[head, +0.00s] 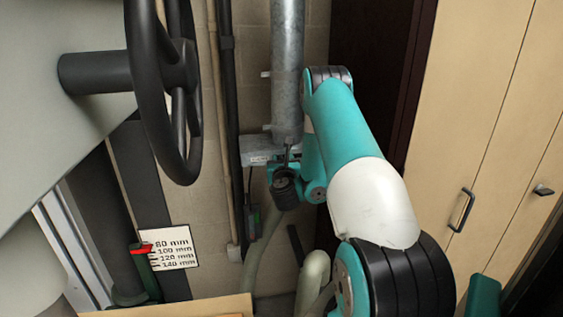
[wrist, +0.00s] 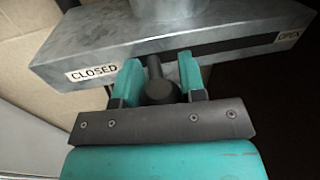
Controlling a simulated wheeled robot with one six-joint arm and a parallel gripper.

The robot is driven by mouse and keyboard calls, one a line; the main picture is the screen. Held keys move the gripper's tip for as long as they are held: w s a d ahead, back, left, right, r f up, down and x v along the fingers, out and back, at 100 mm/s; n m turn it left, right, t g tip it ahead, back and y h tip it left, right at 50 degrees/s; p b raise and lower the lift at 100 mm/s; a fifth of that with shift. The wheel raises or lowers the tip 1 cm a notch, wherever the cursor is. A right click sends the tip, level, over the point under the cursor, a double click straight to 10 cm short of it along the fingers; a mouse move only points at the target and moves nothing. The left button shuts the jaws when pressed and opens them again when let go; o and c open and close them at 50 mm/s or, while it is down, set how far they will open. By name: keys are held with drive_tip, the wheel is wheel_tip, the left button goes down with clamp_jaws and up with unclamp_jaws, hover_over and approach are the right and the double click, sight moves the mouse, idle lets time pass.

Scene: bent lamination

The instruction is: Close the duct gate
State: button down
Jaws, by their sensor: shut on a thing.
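The duct gate (wrist: 225,40) is a grey metal housing with a long dark slot in its front face. It carries a CLOSED label (wrist: 93,73) at the left and an OPEN label (wrist: 288,37) at the right. My gripper (wrist: 158,72) has its two teal fingers on either side of the gate's black handle (wrist: 160,91) and is shut on it. The handle stands left of the middle, nearer CLOSED, with dark slot showing to its right. In the head view the gate (head: 258,151) sits below the vertical metal duct (head: 287,70), partly hidden by my arm.
A black handwheel (head: 140,90) on a grey machine fills the upper left. A millimetre scale sign (head: 170,248) is at the lower left. Pale cabinets (head: 470,130) with dark handles stand at the right. A dark pipe (head: 232,130) runs down the wall left of the duct.

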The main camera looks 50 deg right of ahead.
drive_tip(key=c, duration=1.1)
unclamp_jaws()
drive_tip(key=shift+w+a, duration=0.15)
drive_tip(key=shift+w, duration=0.05)
drive_tip(key=o, duration=0.4)
drive_tip(key=shift+w+a, duration=0.1)
drive_tip(key=shift+a, duration=0.05)
drive_tip(key=shift+s, duration=0.2)
drive_tip(key=shift+s+a+f+b, duration=0.1)
drive_tip(key=shift+s+f+b, duration=0.05)
drive_tip(key=shift+b, duration=0.4)
drive_tip(key=p+v, duration=0.1)
drive_tip(key=v, duration=1)
drive_tip(key=shift+r, duration=0.25)
